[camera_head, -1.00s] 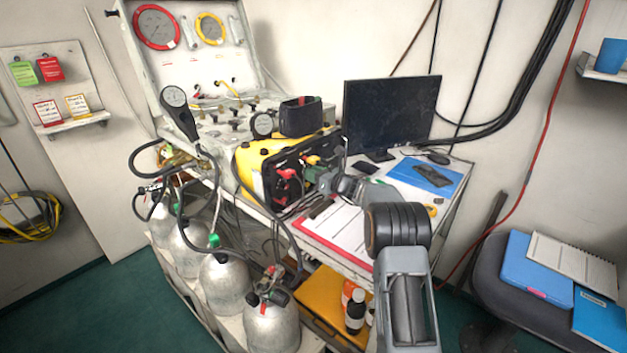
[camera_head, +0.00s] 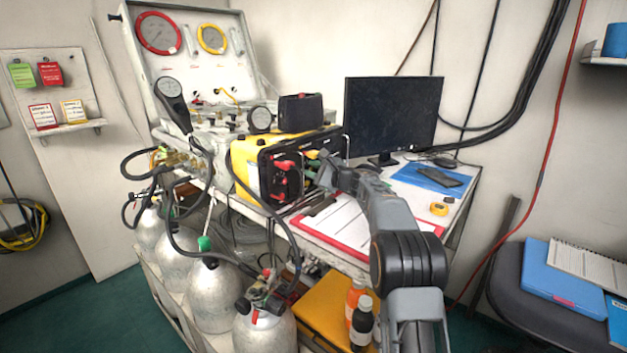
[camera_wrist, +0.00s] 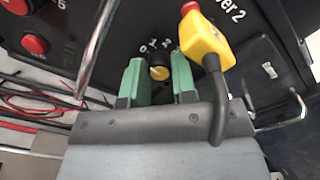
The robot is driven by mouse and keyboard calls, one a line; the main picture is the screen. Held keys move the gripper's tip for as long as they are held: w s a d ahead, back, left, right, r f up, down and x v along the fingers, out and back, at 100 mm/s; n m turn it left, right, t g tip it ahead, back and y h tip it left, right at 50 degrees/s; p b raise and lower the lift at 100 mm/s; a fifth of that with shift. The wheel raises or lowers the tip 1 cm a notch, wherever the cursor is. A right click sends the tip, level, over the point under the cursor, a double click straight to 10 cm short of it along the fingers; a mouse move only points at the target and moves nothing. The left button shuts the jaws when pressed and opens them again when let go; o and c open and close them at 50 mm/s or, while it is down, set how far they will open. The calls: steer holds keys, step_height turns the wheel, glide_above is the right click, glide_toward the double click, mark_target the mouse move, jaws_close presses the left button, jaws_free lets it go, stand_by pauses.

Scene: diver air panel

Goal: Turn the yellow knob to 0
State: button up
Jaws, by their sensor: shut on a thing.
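The yellow knob (camera_wrist: 159,73) shows in the wrist view on the black panel face, between the green fingertips of my gripper (camera_wrist: 160,82). The fingers are shut on it, one at each side. Small white numbers, among them a 0 and a 1, stand on the panel just above the knob. The knob's pointer mark is too small to read. In the head view my gripper (camera_head: 320,168) reaches the front of the yellow and black air panel (camera_head: 243,155); the knob is hidden there.
A yellow fitting with a red end (camera_wrist: 207,40) and a black hose sits close right of my fingers. A metal handle bar (camera_wrist: 97,45) is at the left. A clipboard (camera_head: 350,228) lies under my arm; gas cylinders (camera_head: 212,295) stand below left.

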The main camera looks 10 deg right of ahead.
steer(key=shift+n+b, duration=0.85)
steer(key=shift+n, duration=0.15)
steer(key=o, duration=0.9)
steer(key=shift+r, duration=0.1)
